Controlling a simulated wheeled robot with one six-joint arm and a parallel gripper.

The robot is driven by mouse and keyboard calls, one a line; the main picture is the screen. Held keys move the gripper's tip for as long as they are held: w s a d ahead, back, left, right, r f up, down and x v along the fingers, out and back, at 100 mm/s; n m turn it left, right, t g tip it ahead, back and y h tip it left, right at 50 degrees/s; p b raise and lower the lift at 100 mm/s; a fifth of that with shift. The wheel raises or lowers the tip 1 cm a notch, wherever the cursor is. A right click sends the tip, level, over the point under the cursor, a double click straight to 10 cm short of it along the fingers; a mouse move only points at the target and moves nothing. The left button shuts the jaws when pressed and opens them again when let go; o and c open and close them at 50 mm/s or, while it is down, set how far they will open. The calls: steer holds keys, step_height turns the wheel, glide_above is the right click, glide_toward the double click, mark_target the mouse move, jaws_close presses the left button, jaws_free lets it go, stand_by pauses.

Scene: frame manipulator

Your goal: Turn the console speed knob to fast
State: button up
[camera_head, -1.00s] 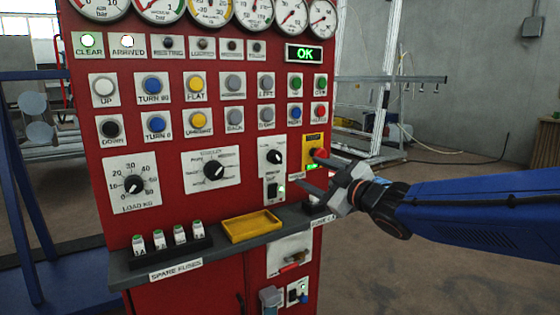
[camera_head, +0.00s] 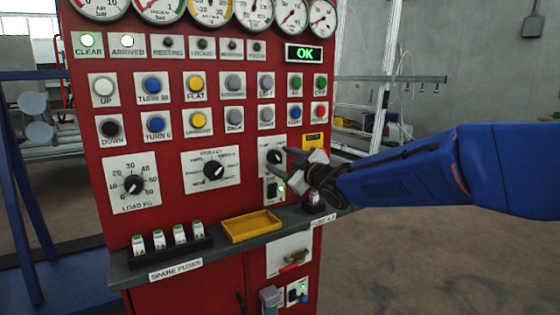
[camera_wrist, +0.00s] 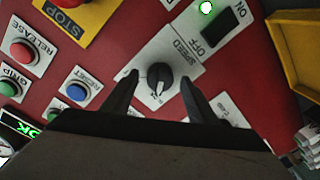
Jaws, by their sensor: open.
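The speed knob (camera_wrist: 160,77) is a black round knob with a white pointer line on a white plate marked SPEED. In the wrist view it sits between my two open fingers, with a gap on each side. In the head view the knob (camera_head: 274,157) shows at the right of the red console, just beyond my fingertips. My gripper (camera_head: 279,162) is open and comes in from the right; in the wrist view my gripper (camera_wrist: 158,82) frames the knob. The plate's scale marks are too small to read.
Above the SPEED plate in the wrist view is an ON/OFF switch (camera_wrist: 215,28) with a green light. Blue RESET (camera_wrist: 77,92) and red RELEASE (camera_wrist: 24,53) buttons and the yellow STOP plate (camera_wrist: 77,20) lie to the left. A yellow tray (camera_head: 252,227) sits on the ledge below.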

steer(key=shift+w+a, duration=0.3)
steer(key=shift+w, duration=0.1)
steer(key=c, duration=1.1)
steer(key=shift+o, duration=0.2)
steer(key=shift+m, duration=0.3)
steer(key=m, duration=1)
steer(key=shift+f, duration=0.1)
steer(key=shift+s+a+m+t, duration=0.1)
steer(key=shift+m+t, duration=0.3)
steer(key=shift+m, duration=1.5)
